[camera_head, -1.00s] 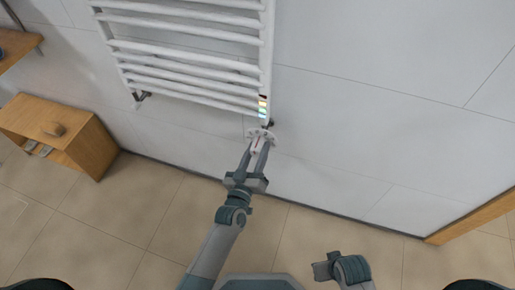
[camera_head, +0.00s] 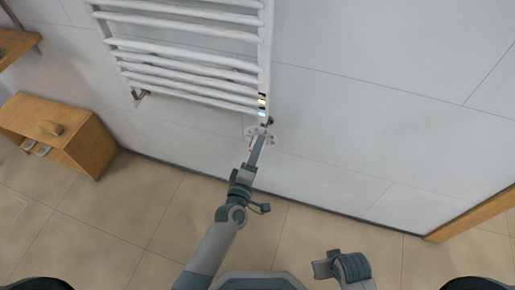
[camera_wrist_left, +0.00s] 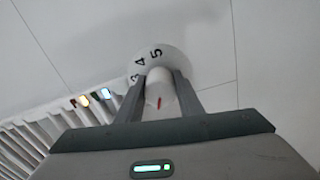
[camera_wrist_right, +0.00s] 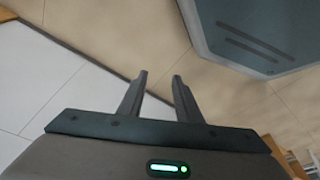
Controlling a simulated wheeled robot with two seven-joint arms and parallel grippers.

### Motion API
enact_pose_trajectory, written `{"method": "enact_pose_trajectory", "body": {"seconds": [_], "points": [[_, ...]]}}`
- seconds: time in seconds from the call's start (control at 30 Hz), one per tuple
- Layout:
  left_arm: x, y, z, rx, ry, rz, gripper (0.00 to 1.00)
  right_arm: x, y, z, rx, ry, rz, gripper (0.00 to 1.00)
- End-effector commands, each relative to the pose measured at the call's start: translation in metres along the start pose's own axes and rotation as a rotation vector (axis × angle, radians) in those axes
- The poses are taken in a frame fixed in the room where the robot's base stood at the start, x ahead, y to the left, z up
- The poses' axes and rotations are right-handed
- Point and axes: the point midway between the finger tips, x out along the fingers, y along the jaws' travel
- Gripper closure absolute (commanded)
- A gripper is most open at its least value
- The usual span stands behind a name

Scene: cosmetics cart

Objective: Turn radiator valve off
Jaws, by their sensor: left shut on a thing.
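The radiator valve is a white knob (camera_wrist_left: 160,88) with a red mark, in front of a round white dial plate (camera_wrist_left: 168,56) with black numbers; 3, 4 and 5 show in the left wrist view. The red mark lies on the near side of the knob, away from these numbers. My left gripper (camera_head: 260,140) is shut on the knob, a finger on each side, at the radiator's lower right corner. The white radiator (camera_head: 190,72) hangs on the wall. My right gripper (camera_wrist_right: 161,77) is open and empty, low over the floor.
Small coloured lights (camera_head: 262,101) glow on the radiator's right upright. A wooden cabinet (camera_head: 92,146) stands at the left, with a wooden shelf (camera_head: 14,46) above it. The wall right of the valve and the tiled floor below are clear.

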Motion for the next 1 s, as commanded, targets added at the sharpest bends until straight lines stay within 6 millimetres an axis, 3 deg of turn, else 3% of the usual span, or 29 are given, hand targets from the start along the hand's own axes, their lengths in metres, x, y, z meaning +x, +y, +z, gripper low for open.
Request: {"method": "enact_pose_trajectory", "body": {"seconds": [0.6,1.0], "points": [[-0.001,-0.001,0.0,-0.525,0.0,-0.002,0.89,-0.042,0.001,-0.004,0.003,0.008,0.004,0.69],[-0.001,0.0,0.0,-0.638,0.0,-0.003,0.89,-0.053,0.001,-0.007,0.003,0.014,0.005,0.69]]}}
